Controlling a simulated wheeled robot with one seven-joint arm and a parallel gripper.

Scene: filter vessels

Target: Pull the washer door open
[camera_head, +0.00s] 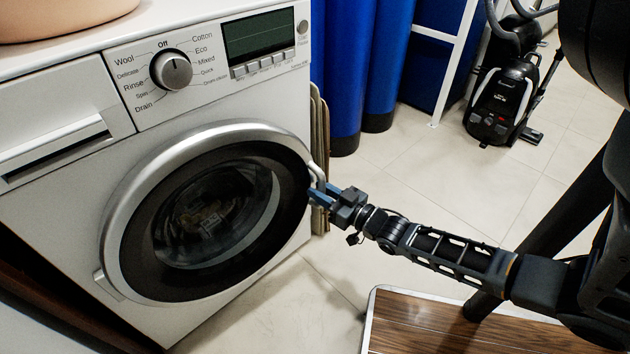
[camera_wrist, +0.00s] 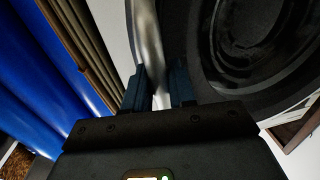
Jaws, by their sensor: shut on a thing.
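The white washer (camera_head: 90,220) stands at the left in the head view. Its round door (camera_head: 127,215) has a silver rim and dark glass, and looks shut or nearly so. The silver door handle (camera_head: 318,172) is on the door's right edge. My gripper (camera_head: 318,195) is at the handle with its blue fingers shut on it. In the wrist view the handle (camera_wrist: 152,55) runs down between the two fingers of my gripper (camera_wrist: 161,85), and the dark door ring (camera_wrist: 205,45) lies to the right. The fingers hide the grasped part of the handle.
Blue cylinders (camera_head: 345,70) stand behind the washer, with thin tan boards (camera_head: 319,130) beside its right side. A black vacuum cleaner (camera_head: 503,95) is at the back right. A wood-topped surface (camera_head: 430,325) lies below my arm. Tiled floor (camera_head: 440,180) is clear between.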

